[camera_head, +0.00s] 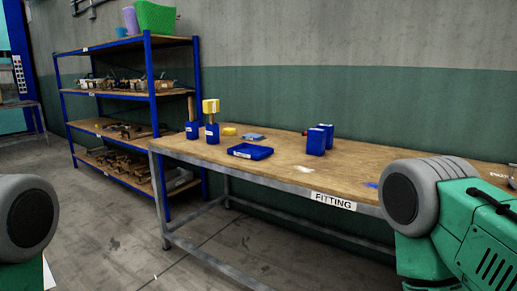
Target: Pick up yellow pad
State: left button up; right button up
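A small flat yellow piece (229,131), which may be the yellow pad, lies on the wooden workbench (287,157) near its back left. A yellow block (210,106) stands higher, above a small blue holder (212,133) at the bench's left end. I cannot tell for sure which of the two is the pad. Neither of my grippers is in view. Only rounded grey and green parts of my arms show at the lower left and lower right, apart from the yellow things.
The bench also bears a blue tray (250,151), a flat blue-grey item (253,137), two blue boxes (316,142) and another blue holder (192,130). A blue shelf rack (151,80) stands behind left. The floor (110,235) in front is clear. The bench edge carries a FITTING label (333,201).

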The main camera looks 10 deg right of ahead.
aim_at(229, 131)
jog(key=i+j+z, duration=0.15)
jog(key=i+j, duration=1.05)
jog(key=j, duration=0.15)
